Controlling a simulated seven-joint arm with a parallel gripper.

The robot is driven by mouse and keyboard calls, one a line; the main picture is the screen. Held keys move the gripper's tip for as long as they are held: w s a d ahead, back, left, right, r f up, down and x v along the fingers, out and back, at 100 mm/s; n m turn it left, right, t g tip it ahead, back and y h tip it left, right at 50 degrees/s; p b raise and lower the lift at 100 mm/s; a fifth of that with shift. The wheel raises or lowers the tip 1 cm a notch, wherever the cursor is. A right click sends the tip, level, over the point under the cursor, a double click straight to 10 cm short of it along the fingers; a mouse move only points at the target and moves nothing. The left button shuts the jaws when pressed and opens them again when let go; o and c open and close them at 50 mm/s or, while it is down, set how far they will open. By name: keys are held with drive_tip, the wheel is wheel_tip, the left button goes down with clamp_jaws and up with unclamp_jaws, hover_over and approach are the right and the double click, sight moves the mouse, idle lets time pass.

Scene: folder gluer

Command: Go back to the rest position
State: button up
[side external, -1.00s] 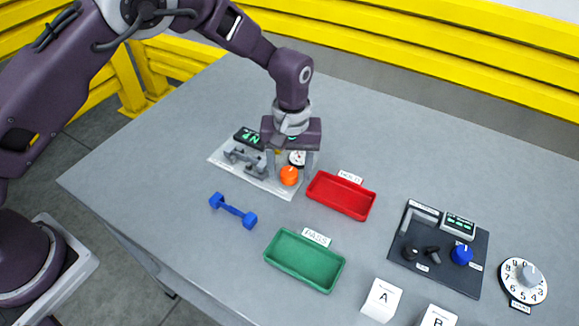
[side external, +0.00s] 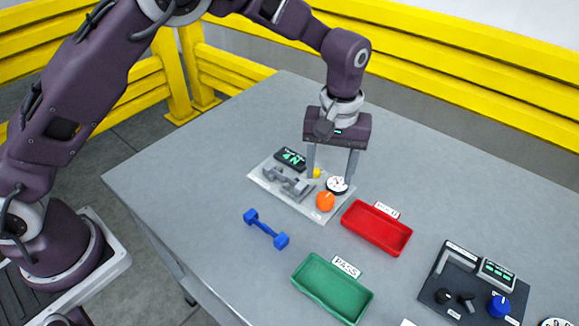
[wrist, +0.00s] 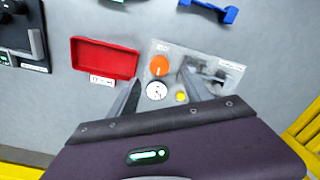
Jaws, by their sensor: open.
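My gripper (side external: 331,175) is open and empty, pointing down above the right part of a light grey fixture plate (side external: 268,181). In the wrist view its fingers (wrist: 161,84) stand apart on either side of the plate's dial gauge and orange knob. The plate carries an orange knob (side external: 325,201), a white dial gauge (side external: 337,184), a small yellow button (side external: 317,173), a grey clamp-like part (side external: 290,184) and a dark display (side external: 291,158). The fingers appear clear of these parts. No rest position is marked in view.
A red tray (side external: 377,229) and a green tray (side external: 332,289) labelled PASS lie in front. A blue dumbbell-shaped part (side external: 265,229) lies left of them. A dark panel (side external: 470,290) with a blue knob stands at right. Yellow rails (side external: 440,60) bound the back.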

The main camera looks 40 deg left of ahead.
drive_tip(key=s+a+r+m+t, duration=0.1)
drive_tip(key=s+a+r, duration=0.3)
drive_tip(key=r, duration=0.2)
drive_tip(key=s+a+r+m+t+h, duration=0.1)
drive_tip(key=s+a+r, duration=0.25)
drive_tip(key=r, duration=0.25)
drive_tip(key=s+a+r+t, duration=0.1)
drive_tip(key=s+a+r, duration=0.25)
drive_tip(key=r, duration=0.25)
drive_tip(key=s+a+m+t, duration=0.1)
drive_tip(key=s+a, duration=0.1)
drive_tip(key=s, duration=0.6)
drive_tip(key=s+a+m+t, duration=0.1)
drive_tip(key=s+a+m, duration=0.1)
drive_tip(key=s, duration=0.7)
drive_tip(key=shift+s+a+m+t+y, duration=0.15)
drive_tip(key=shift+a+m+t+y, duration=0.2)
drive_tip(key=shift+a, duration=0.5)
